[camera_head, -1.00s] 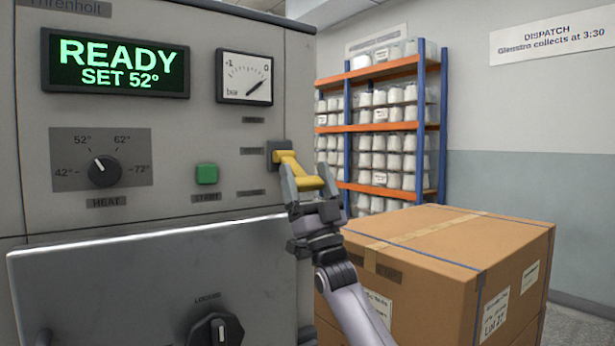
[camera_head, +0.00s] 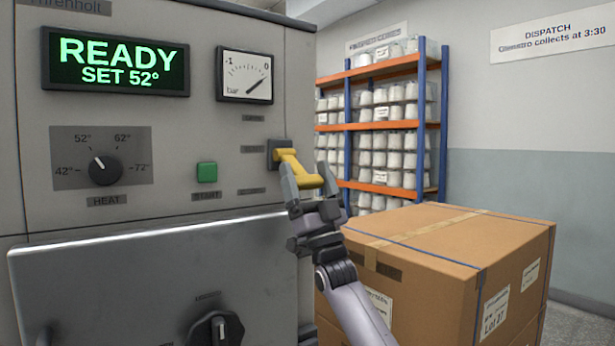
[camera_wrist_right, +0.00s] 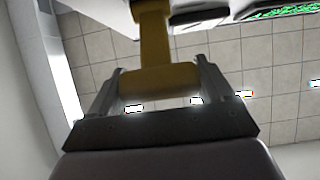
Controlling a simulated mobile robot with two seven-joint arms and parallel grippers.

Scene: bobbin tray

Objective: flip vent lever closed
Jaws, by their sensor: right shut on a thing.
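The yellow vent lever (camera_head: 292,163) sticks out from a dark mount (camera_head: 276,153) on the right part of the machine's grey front panel. It slopes down and outward from the mount to a wider crossbar end. My right gripper (camera_head: 309,183) is shut on that crossbar, one finger on each side. In the right wrist view the lever (camera_wrist_right: 154,45) comes down from the top and its crossbar lies between the two fingers (camera_wrist_right: 158,85). My left gripper is not in view.
The panel has a READY display (camera_head: 115,63), a pressure gauge (camera_head: 245,77), a heat knob (camera_head: 104,170) and a green button (camera_head: 207,172). A metal door with a black knob (camera_head: 215,330) is below. A large carton (camera_head: 440,250) stands to the right, near my right arm.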

